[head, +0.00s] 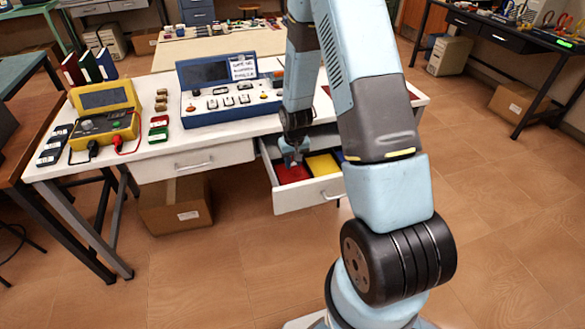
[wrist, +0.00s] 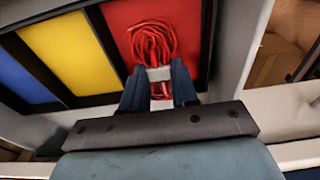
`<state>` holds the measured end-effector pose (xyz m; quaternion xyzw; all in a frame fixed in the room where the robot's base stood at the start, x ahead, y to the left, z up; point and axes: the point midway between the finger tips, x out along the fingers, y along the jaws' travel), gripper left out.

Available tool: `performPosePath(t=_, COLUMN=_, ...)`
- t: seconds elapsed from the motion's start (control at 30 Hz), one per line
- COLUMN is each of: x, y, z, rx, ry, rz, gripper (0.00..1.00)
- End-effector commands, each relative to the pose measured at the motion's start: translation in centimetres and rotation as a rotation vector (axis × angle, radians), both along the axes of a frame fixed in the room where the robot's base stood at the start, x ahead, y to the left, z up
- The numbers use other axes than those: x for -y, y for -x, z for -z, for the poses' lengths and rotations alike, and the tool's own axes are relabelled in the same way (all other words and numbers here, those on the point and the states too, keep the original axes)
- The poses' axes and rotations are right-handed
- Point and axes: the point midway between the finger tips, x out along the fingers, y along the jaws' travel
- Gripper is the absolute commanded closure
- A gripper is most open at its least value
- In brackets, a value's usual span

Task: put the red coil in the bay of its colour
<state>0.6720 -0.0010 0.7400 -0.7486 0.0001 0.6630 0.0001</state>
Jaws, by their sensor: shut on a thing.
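The red coil (wrist: 152,42) is a looped red cable with a pale band at its middle. My gripper (wrist: 159,84) is shut on it at that band in the wrist view. The coil shows against the red bay (wrist: 192,27) of the open drawer; whether it touches the bay floor I cannot tell. In the head view my gripper (head: 292,158) is low over the red bay (head: 290,174) at the drawer's left end. The coil is hard to make out there.
The drawer (head: 300,198) stands open below the white table. Its yellow bay (head: 323,165) and blue bay (wrist: 20,77) lie beside the red one, with dark dividers between. A blue-and-white console (head: 215,117) and a yellow meter (head: 104,122) stand on the tabletop above.

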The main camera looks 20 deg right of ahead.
Motion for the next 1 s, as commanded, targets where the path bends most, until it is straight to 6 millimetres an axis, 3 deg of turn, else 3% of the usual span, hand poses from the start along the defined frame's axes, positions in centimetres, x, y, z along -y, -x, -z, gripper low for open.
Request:
performPosePath(t=0.27, x=-0.1, y=-0.1, z=3.0, rx=-0.003, ry=0.000, rz=0.000, gripper=1.00)
performPosePath(t=0.67, x=-0.1, y=-0.1, z=3.5, rx=-0.001, ry=0.000, rz=0.000, gripper=1.00)
performPosePath(t=0.7, x=-0.1, y=-0.1, z=3.5, rx=-0.001, ry=0.000, rz=0.000, gripper=0.69)
performPosePath(t=0.93, x=-0.1, y=-0.1, z=3.5, rx=-0.001, ry=0.000, rz=0.000, gripper=0.47)
performPosePath(t=1.0, x=-0.1, y=-0.1, z=3.5, rx=-0.001, ry=0.000, rz=0.000, gripper=0.46)
